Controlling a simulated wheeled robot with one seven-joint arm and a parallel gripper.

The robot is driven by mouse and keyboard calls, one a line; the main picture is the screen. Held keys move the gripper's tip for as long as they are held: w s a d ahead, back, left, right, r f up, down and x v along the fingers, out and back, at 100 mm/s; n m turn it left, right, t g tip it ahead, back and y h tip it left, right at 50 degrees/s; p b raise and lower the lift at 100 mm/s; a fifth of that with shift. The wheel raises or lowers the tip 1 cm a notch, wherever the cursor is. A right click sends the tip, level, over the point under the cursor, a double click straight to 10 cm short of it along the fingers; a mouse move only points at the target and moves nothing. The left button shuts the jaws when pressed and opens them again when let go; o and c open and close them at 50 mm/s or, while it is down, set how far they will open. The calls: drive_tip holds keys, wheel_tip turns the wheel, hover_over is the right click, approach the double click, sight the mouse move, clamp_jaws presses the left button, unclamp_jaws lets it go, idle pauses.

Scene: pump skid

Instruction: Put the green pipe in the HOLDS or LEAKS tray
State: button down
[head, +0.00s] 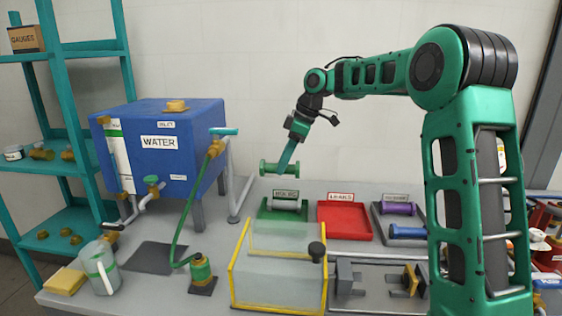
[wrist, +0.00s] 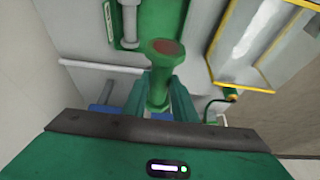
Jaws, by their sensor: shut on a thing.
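The green pipe (head: 270,168), a short spool with flanged ends, is held in the air by my gripper (head: 285,163). In the head view it shows just above and behind the HOLDS tray. In the wrist view the pipe (wrist: 160,72) stands between my two fingers (wrist: 163,100), one flange facing the camera. The green HOLDS tray (head: 265,213) holds a grey pipe (head: 286,205); the tray also shows in the wrist view (wrist: 150,22). The red LEAKS tray (head: 343,222) to its right is empty.
A dark tray (head: 382,232) with a purple pipe (head: 398,208) and a blue pipe (head: 407,231) is right of LEAKS. A clear yellow-edged tank (head: 275,285) stands in front. The blue WATER tank (head: 160,150), a green hose (head: 180,225) and a jug (head: 101,268) are left.

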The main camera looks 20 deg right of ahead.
drive_tip(key=shift+s+d+f, duration=0.1)
drive_tip(key=shift+f, duration=8.85)
drive_tip(key=shift+d+f, duration=0.15)
drive_tip(key=shift+f, duration=0.1)
drive_tip(key=c, duration=1.4)
unclamp_jaws()
drive_tip(key=shift+o, duration=0.2)
drive_tip(key=shift+s, duration=0.1)
